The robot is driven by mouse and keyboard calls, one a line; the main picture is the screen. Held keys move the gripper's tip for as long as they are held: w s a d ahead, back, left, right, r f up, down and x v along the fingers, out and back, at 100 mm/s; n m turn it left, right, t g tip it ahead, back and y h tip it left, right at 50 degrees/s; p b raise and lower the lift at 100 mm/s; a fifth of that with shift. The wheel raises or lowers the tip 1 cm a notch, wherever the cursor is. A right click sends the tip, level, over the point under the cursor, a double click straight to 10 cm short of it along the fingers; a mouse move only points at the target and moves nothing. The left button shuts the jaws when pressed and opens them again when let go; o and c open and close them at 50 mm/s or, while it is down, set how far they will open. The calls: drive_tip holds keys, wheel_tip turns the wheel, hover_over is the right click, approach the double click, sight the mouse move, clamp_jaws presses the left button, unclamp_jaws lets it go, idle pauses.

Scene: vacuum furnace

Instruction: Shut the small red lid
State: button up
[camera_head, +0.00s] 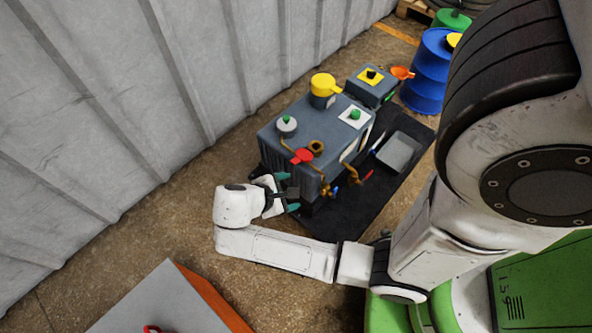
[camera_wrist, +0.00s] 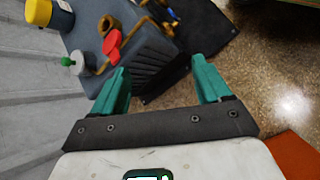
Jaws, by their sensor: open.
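The small red lid (camera_head: 302,156) is near the front corner of the grey furnace box (camera_head: 300,125), beside a brass fitting (camera_head: 315,147). In the wrist view the red lid (camera_wrist: 111,43) is left of centre near the top, and the brass fitting (camera_wrist: 107,24) is just above it. The lid looks swung off the fitting, which seems open. My gripper (camera_head: 289,192) has teal fingers spread apart with nothing between them. It is in front of the box, lower and nearer than the lid, not touching it. The wrist view shows both fingers of my gripper (camera_wrist: 162,85) apart.
A yellow-capped cylinder (camera_head: 323,89) and a green-knobbed grey cap (camera_head: 287,125) stand on the box. Brass pipes and valves (camera_head: 352,175) stick out at its front. A black mat (camera_head: 335,222) lies under it. An orange-sided table (camera_head: 170,300) is at lower left.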

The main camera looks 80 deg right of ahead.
sight(298, 158)
drive_tip(key=w+d+f+n+g+h+b, duration=0.4)
drive_tip(key=w+d+f+n+h+b, duration=0.15)
drive_tip(key=f+n+h+b, duration=0.35)
drive_tip(key=s+d, duration=0.2)
drive_tip(key=d, duration=0.1)
drive_tip(key=s+d+r+m+b, duration=0.1)
drive_tip(key=s+d, duration=0.1)
drive_tip(key=d, duration=0.1)
drive_tip(key=s+d+r+m+y+b, duration=0.1)
drive_tip(key=d, duration=0.2)
drive_tip(key=shift+s+d+r+g, duration=0.25)
drive_tip(key=shift+s+d+g, duration=0.05)
drive_tip(key=shift+s+d, duration=0.1)
drive_tip(key=shift+c, duration=0.2)
drive_tip(key=shift+a, duration=0.1)
clamp_jaws()
drive_tip(key=shift+r, duration=0.15)
